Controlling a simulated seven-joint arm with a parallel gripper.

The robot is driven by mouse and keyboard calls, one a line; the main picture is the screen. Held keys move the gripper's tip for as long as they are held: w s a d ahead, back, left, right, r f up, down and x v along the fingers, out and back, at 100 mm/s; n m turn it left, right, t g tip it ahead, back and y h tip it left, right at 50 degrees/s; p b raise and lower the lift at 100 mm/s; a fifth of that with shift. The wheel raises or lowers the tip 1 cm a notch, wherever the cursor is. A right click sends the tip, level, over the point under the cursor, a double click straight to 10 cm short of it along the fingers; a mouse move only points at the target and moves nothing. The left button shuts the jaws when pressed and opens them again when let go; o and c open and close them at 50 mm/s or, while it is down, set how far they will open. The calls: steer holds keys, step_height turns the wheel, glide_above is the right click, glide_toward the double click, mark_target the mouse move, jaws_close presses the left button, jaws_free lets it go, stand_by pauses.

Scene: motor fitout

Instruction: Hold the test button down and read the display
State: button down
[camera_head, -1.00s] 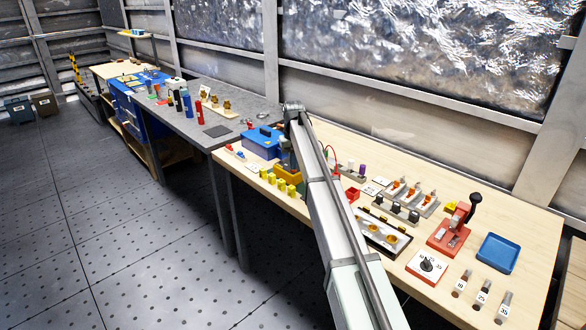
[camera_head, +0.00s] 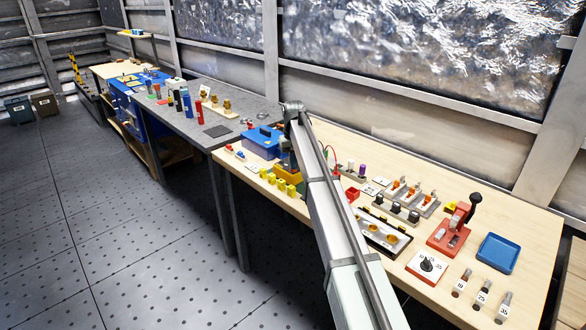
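My arm crosses the bench from the lower right up to a joint near the window wall and covers part of the bench behind it. My gripper is hidden behind my own arm, so I cannot see its fingers or what they touch. A yellow box-like unit (camera_head: 287,173) stands on the bench just left of the arm, partly covered by it. A red lead (camera_head: 334,153) loops up right of the arm. I cannot make out a test button or a readable display.
A blue case (camera_head: 262,142) and several yellow blocks (camera_head: 279,184) stand left of the arm. To the right are a tray with orange parts (camera_head: 384,231), a red lever press (camera_head: 452,232), a blue tray (camera_head: 497,253), a dial plate (camera_head: 427,265) and numbered cylinders (camera_head: 482,291). Bare wood lies at the right edge.

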steer(key=shift+r, duration=3.5)
